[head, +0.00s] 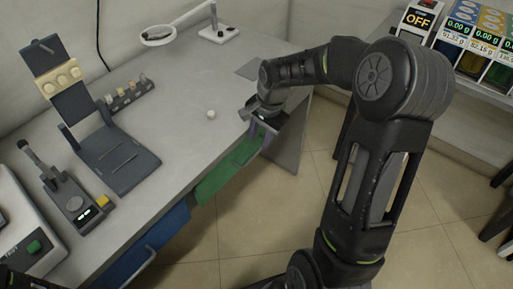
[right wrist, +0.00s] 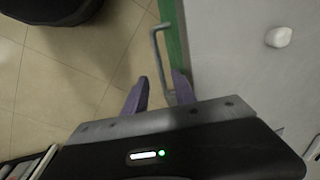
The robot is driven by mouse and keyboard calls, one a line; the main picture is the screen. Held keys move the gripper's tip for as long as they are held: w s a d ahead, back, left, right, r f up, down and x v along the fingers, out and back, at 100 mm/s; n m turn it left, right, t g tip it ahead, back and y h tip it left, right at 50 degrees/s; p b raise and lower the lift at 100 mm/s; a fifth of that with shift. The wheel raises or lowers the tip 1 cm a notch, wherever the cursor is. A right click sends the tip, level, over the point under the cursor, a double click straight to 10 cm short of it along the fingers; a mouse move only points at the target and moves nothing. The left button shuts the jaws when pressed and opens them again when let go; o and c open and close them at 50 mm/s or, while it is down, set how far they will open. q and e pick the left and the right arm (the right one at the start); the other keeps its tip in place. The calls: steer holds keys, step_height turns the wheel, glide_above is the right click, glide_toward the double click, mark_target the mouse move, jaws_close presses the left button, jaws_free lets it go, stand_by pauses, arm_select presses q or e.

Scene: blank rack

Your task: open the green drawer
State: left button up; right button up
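The green drawer (head: 222,178) sits under the front edge of the bench, right of a blue drawer. Its front shows as a narrow green strip (right wrist: 173,35) in the right wrist view, close along the bench edge. A grey bar handle (right wrist: 157,55) stands out from it. My right gripper (right wrist: 160,86) has two purple fingers spread apart, with the lower end of the handle between them; I cannot tell whether they touch it. In the head view, the right gripper (head: 260,133) is at the bench edge by the drawer's far end.
The blue drawer (head: 150,245) has its own handle. The bench top (head: 180,110) carries a small white lump (head: 211,114), a dark stand (head: 115,155), a small rack (head: 128,95) and a magnifier lamp (head: 158,36). Open tiled floor (head: 250,225) lies before the drawers.

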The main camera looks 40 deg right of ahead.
mark_target(256, 152)
steer(key=f, duration=0.4)
steer(key=w+f, duration=0.1)
steer(key=f, duration=0.1)
steer(key=shift+a, duration=0.2)
steer(key=shift+c, duration=0.2)
jaws_close()
stand_by(0.9)
